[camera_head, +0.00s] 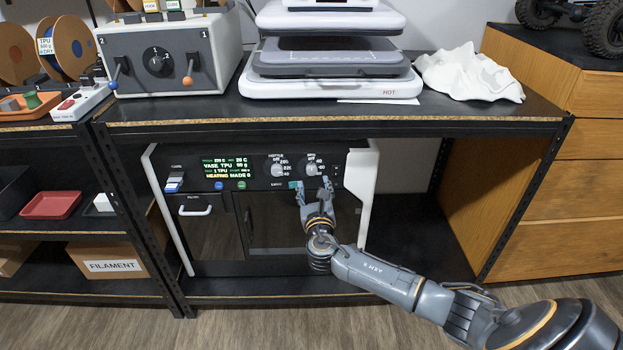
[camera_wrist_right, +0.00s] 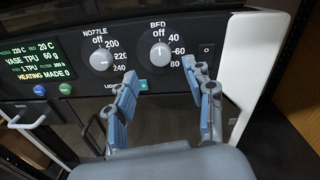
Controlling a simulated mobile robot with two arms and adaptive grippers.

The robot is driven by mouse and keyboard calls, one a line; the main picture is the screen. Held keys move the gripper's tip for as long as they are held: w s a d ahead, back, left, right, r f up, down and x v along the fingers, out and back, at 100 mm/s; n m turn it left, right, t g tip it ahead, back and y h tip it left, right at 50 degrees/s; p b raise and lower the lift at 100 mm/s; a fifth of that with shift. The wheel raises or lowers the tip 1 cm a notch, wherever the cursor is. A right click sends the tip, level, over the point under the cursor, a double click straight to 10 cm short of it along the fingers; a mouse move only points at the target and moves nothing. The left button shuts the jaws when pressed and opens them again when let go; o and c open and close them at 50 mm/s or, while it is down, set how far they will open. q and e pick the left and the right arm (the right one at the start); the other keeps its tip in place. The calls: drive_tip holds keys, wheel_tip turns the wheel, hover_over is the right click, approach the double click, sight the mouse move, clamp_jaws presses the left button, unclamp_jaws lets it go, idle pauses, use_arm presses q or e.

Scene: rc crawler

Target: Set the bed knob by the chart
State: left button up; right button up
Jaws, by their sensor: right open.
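The bed knob (camera_head: 311,169) is a round grey dial at the right of the printer's front panel. In the right wrist view the bed knob (camera_wrist_right: 160,53) sits under the word BED, with off, 40, 60 and 80 around it. Its white mark seems to point up toward off. My right gripper (camera_head: 312,185) is open in front of the panel, just below this knob; in the wrist view its two blue-padded fingers (camera_wrist_right: 159,70) are spread with the knob between and beyond their tips. It holds nothing. No chart can be made out. My left gripper is out of view.
The nozzle knob (camera_wrist_right: 101,60) is left of the bed knob. A display (camera_head: 225,169) reads VASE TPU 60 g and bed 20 C. A white door or side panel (camera_head: 360,200) stands out at the panel's right. A shelf edge (camera_head: 330,120) runs above the printer.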

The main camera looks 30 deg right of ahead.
sight(312, 171)
drive_tip(key=x, duration=0.4)
drive_tip(key=shift+w+d+f+b, duration=0.1)
drive_tip(key=shift+w+d+b, duration=0.1)
drive_tip(key=shift+b, duration=0.2)
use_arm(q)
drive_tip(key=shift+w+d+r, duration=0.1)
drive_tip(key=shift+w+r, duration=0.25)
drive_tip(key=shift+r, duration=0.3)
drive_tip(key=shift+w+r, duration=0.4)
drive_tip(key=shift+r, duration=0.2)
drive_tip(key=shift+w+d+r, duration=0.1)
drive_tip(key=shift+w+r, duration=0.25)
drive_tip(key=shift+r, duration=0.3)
use_arm(e)
drive_tip(key=shift+w+d, duration=0.2)
drive_tip(key=shift+w, duration=0.35)
clamp_jaws()
